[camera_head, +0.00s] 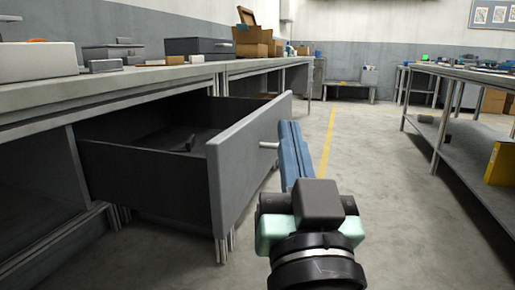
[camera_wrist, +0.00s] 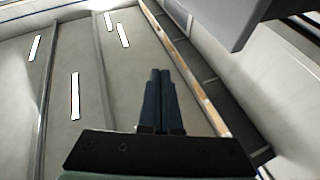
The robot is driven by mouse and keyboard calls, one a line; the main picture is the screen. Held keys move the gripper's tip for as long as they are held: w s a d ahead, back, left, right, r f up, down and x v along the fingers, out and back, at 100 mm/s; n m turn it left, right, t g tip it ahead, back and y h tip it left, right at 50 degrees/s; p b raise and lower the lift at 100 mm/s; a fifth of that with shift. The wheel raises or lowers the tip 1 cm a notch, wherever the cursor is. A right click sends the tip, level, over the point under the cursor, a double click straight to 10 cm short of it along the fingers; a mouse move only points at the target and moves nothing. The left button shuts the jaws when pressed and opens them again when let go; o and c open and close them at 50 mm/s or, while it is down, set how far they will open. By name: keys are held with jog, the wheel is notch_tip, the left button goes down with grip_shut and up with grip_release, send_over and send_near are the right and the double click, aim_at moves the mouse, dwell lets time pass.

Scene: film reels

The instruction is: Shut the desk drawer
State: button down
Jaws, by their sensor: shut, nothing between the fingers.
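The desk drawer (camera_head: 245,155) stands pulled well out from under the desk on the left in the head view. Its grey front panel faces right and carries a small light handle (camera_head: 268,145). A dark item (camera_head: 190,143) lies inside the drawer. My gripper (camera_head: 290,127) is just right of the drawer front, close to the handle. Whether it touches the handle I cannot tell. Its blue fingers are shut together and empty, as the wrist view (camera_wrist: 160,75) also shows. A grey panel at the top right of the wrist view may be the drawer front.
The desk top (camera_head: 150,78) holds grey boxes (camera_head: 198,47) and brown cartons (camera_head: 254,42). Open shelving (camera_head: 450,140) stands on the right, with a yellow item (camera_head: 500,162) on its lower shelf. The floor between, with a yellow line (camera_head: 327,145), is clear.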

jog(key=w+d+f+m+g+y+p, duration=0.15)
jog(key=f+g+p, duration=0.25)
jog(key=p, duration=0.4)
jog(key=w+d+f+m+g+y+p, duration=0.1)
jog(key=d+f+m+g+y+p, duration=0.15)
jog(key=f+p, duration=0.4)
jog(key=s+r+m+y+p, duration=0.25)
jog(key=s+m+p, duration=0.65)
jog(key=p, duration=0.6)
jog(key=shift+n+g+y, duration=0.25)
jog(key=shift+n+g, duration=0.2)
jog(key=shift+n, duration=0.15)
jog(key=w+a, duration=0.2)
jog(key=a, duration=0.1)
jog(key=w+a+b, duration=0.1)
jog(key=w+a, duration=0.4)
jog(key=w, duration=0.1)
jog(key=shift+a+f+b, duration=0.3)
jog(key=shift+a+b, duration=0.05)
jog(key=shift+a, duration=0.05)
jog(key=shift+w+a, duration=0.1)
jog(key=shift+a, duration=0.35)
